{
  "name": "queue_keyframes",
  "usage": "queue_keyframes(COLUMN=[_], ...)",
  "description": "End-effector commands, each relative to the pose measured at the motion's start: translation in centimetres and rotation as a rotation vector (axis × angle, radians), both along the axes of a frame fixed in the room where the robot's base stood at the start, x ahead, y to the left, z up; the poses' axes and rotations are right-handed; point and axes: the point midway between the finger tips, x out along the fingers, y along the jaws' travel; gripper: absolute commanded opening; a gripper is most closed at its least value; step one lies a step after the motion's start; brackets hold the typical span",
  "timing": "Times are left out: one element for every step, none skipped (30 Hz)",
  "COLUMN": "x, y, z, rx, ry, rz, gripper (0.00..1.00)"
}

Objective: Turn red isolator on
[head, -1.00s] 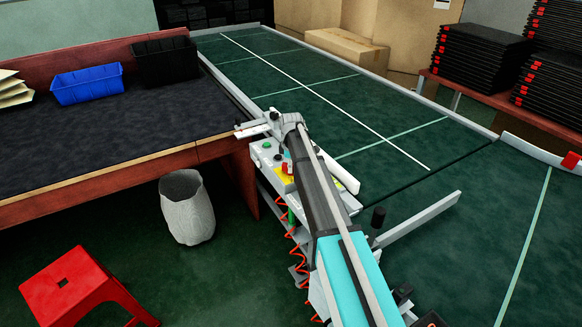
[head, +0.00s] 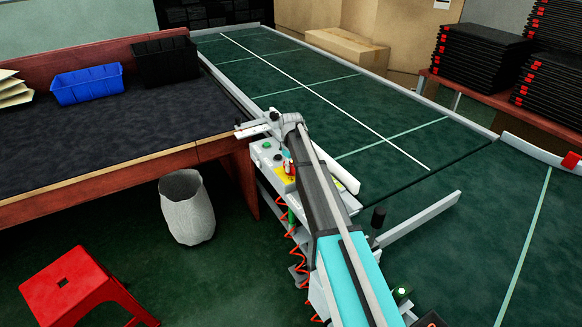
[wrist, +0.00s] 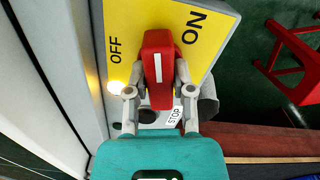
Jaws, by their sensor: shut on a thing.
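The red isolator handle (wrist: 157,45), with a white stripe, stands on a yellow plate (wrist: 130,18) in the wrist view. The plate reads OFF to the left of the handle and ON to its upper right. The stripe runs up and down the picture, between the two words. My gripper (wrist: 158,84) is shut on the handle, one finger on each side. In the head view, a little red of the isolator (head: 287,167) shows beside my arm on the light control box (head: 262,158); my gripper is mostly hidden there.
A green button (head: 264,145) is on the control box, and a black button and a STOP label (wrist: 174,116) show below the handle. A table (head: 110,125) stands left, the green conveyor (head: 300,75) behind, a red stool (head: 70,285) front left.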

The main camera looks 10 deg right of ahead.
Motion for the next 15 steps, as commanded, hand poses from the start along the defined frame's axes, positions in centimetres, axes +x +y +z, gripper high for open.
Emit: queue_keyframes(x=[0.00, 0.01, 0.01, 0.01, 0.01, 0.01, 0.00, 0.00, 0.00, 0.00, 0.00, 0.00, 0.00, 0.01, 0.01], y=[-0.02, -0.03, -0.03, -0.03, -0.03, -0.03, -0.02, -0.02, -0.02, -0.02, -0.02, -0.02, -0.02, -0.03, -0.03], z=[-0.01, -0.01, -0.01, -0.01, -0.01, -0.01, -0.01, -0.01, -0.01, -0.01, -0.01, -0.01, -0.01, -0.01, -0.01], rx=[0.000, 0.000, 0.000, 0.000, -0.001, -0.001, -0.001, -0.001, -0.001, -0.001, -0.001, -0.001, -0.001, -0.001, -0.001], ry=[0.000, 0.000, 0.000, 0.000, -0.001, -0.001, -0.001, -0.001, -0.001, -0.001, -0.001, -0.001, -0.001, -0.001, -0.001], rz=[-0.037, -0.061, -0.091, -0.112, -0.131, -0.156, -0.174, -0.188, -0.208, -0.219, -0.231, -0.243, -0.251, -0.259, -0.266], gripper=[0.00, 0.00, 0.00, 0.00, 0.00, 0.00, 0.00, 0.00, 0.00, 0.00, 0.00, 0.00, 0.00, 0.00, 0.00])
